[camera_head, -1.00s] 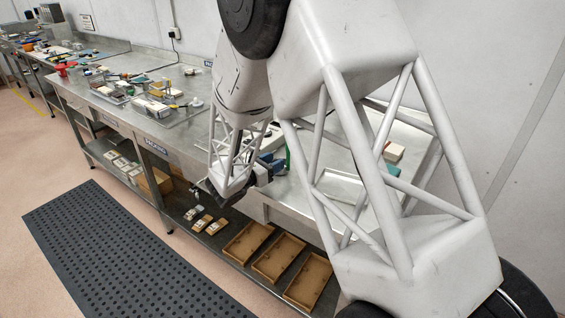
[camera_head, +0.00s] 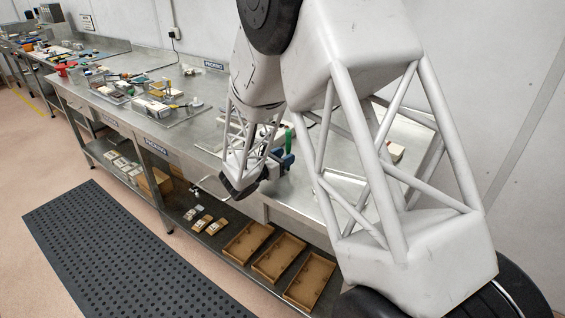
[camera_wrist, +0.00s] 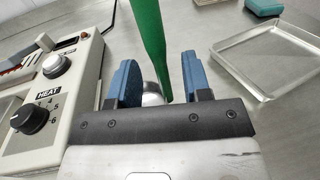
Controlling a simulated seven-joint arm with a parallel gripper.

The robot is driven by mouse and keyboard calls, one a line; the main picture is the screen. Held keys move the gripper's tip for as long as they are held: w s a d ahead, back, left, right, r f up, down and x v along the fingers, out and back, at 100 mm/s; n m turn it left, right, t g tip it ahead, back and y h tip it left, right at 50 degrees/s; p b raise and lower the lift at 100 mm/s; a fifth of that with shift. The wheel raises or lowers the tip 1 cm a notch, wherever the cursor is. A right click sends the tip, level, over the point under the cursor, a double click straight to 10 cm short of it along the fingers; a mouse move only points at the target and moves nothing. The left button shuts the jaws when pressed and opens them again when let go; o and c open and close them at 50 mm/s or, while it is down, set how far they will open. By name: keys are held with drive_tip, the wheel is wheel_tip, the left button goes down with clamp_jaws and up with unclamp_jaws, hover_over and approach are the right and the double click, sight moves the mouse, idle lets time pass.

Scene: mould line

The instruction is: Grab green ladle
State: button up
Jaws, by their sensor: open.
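The green ladle (camera_wrist: 150,38) shows in the wrist view as a long green handle running down from the top edge to between my fingers. A bit of shiny metal (camera_wrist: 152,97) shows beside its lower end; the rest is hidden. My gripper (camera_wrist: 157,80) is open, with one blue finger on each side of the handle's lower end. I cannot tell whether either finger touches it. In the head view the green handle (camera_head: 289,138) stands by the blue fingers of my gripper (camera_head: 283,160).
A clear-walled tray (camera_wrist: 268,62) lies on the steel bench at the right. A teal block (camera_wrist: 264,7) lies behind it.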

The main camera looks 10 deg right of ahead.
drive_tip(key=shift+x, duration=1.1)
clamp_jaws()
